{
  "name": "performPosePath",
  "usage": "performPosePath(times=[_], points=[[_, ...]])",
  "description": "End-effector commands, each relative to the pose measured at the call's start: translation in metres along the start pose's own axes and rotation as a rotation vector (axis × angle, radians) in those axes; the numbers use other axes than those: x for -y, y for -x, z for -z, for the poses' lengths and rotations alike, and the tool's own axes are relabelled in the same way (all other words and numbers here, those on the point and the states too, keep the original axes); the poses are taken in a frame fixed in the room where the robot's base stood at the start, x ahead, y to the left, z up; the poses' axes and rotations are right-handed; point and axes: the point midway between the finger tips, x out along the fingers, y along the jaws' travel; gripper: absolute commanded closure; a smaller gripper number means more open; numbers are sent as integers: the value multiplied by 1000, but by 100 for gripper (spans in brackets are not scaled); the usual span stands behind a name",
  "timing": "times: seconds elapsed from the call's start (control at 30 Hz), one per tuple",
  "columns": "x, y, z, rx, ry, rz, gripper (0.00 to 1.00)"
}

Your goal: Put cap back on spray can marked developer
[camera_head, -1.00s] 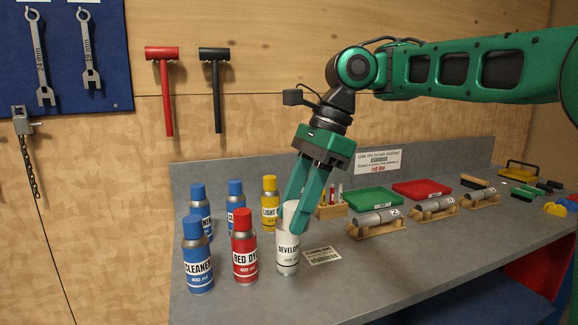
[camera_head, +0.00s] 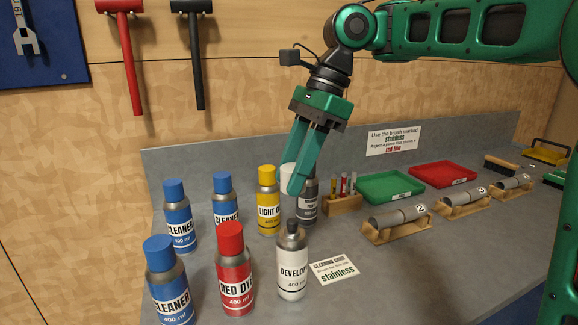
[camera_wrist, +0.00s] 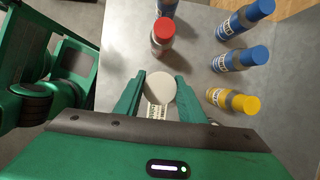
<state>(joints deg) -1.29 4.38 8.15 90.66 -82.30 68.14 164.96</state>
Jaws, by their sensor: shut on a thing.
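The developer spray can (camera_head: 292,270) stands upright on the grey bench in the head view, its dark shoulder and nozzle bare. My gripper (camera_head: 293,184) is shut on a white cap (camera_head: 287,177), held above and behind the can in that view, apart from it. In the wrist view the round top of the cap (camera_wrist: 160,88) sits between my two fingers (camera_wrist: 154,90). A pale printed surface shows just below the cap there; I cannot tell whether it is the can or the card.
A red dye can (camera_head: 234,275), blue cleaner cans (camera_head: 168,285) and a yellow can (camera_head: 268,205) stand close by on the left. A grey can (camera_head: 307,205) stands behind the cap. A printed card (camera_head: 335,271) lies right of the developer can. Wooden cradles (camera_head: 397,233) stand further right.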

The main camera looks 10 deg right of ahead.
Motion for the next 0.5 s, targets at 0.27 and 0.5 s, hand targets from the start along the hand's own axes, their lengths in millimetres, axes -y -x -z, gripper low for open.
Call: performPosePath(times=[0.27, 0.5], points=[[-1, -18, 5, -1, 2, -4, 84], [0, -33, 9, 1, 5, -4, 84]])
